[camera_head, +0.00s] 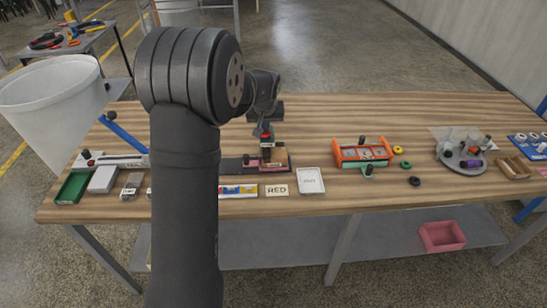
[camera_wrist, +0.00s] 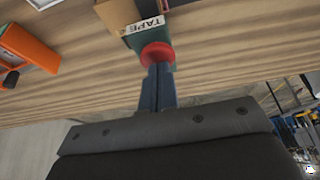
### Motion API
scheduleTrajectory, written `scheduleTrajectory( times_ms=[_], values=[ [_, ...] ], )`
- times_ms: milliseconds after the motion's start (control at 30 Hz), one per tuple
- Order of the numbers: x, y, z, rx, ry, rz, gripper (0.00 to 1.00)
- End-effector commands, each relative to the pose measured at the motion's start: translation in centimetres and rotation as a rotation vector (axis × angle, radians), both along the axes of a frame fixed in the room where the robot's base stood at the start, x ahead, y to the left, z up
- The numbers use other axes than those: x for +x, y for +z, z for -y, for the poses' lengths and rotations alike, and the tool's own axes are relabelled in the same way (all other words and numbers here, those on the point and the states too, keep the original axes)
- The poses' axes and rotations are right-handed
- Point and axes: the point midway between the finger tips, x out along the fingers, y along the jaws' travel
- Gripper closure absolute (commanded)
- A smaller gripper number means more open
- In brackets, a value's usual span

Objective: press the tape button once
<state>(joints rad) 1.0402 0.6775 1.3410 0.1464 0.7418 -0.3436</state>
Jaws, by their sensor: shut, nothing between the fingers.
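The tape button is a round red cap (camera_wrist: 157,53) on a dark green block (camera_wrist: 152,35) with a white TAPE label (camera_wrist: 145,25), in the wrist view. My gripper (camera_wrist: 158,72) is shut and empty, with its fingertips right at the red cap. They overlap the cap's near edge, and I cannot tell whether they touch it or press it. My arm hides part of the table to the left of the device.
An orange-framed rack (camera_head: 362,153) stands to the right of the device. A RED card (camera_head: 277,190) and a white tray (camera_head: 311,180) lie in front. A round grey tray (camera_head: 462,158) with small parts is further right. The back of the table is mostly clear.

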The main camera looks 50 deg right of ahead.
Motion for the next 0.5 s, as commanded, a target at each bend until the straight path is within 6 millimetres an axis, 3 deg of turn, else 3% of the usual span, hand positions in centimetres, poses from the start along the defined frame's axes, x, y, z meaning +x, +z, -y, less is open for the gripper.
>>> scheduleTrajectory(
  times_ms=[500],
  values=[
    [0.0, 4.3, 0.0, -0.002, 0.001, 0.0, 1.0]
  ],
)
